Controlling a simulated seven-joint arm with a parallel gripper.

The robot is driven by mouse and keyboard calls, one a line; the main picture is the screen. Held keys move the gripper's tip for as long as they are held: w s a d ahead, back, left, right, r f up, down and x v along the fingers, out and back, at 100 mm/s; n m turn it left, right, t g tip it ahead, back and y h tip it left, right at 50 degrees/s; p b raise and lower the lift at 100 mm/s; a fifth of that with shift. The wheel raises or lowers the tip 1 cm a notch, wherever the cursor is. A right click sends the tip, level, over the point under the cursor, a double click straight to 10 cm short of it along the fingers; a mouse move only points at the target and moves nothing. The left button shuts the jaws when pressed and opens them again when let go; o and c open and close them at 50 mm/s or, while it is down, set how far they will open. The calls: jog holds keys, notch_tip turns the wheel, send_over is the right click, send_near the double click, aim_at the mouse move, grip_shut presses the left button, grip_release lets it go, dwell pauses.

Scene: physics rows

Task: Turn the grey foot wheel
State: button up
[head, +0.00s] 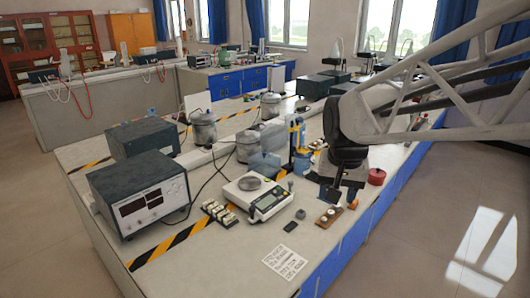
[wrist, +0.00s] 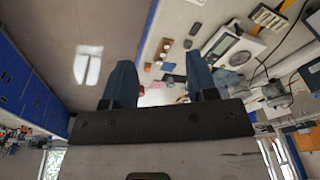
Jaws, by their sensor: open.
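The balance (head: 258,198), white with a round grey pan and a display, stands on the near bench; in the wrist view (wrist: 232,46) it is upper right of the fingers. A small grey knob-like piece (head: 300,214) lies on the bench right of the balance; I cannot tell whether it is the grey foot wheel.
A small wooden board with knobs (head: 329,216) and a black piece (head: 290,226) lie near the front edge. A paper sheet (head: 286,262) lies in front. A power supply (head: 140,195) stands left, a blue-and-yellow stand (head: 298,145) behind, and a red object (head: 376,176) right.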

jog(key=w+f+m, duration=0.1)
jog(key=w+m, duration=0.1)
jog(key=w, duration=1.2)
jog(key=m+g, duration=0.2)
jog(key=m, duration=0.4)
send_over(291, 182)
notch_tip(291, 182, down, 20)
jog(key=shift+s+a+r, duration=0.1)
jog(key=shift+s+r, duration=0.05)
jog(key=shift+r, duration=0.05)
jog(key=shift+w+f, duration=0.3)
jog(key=shift+f, duration=0.1)
jog(key=shift+f, duration=3.8)
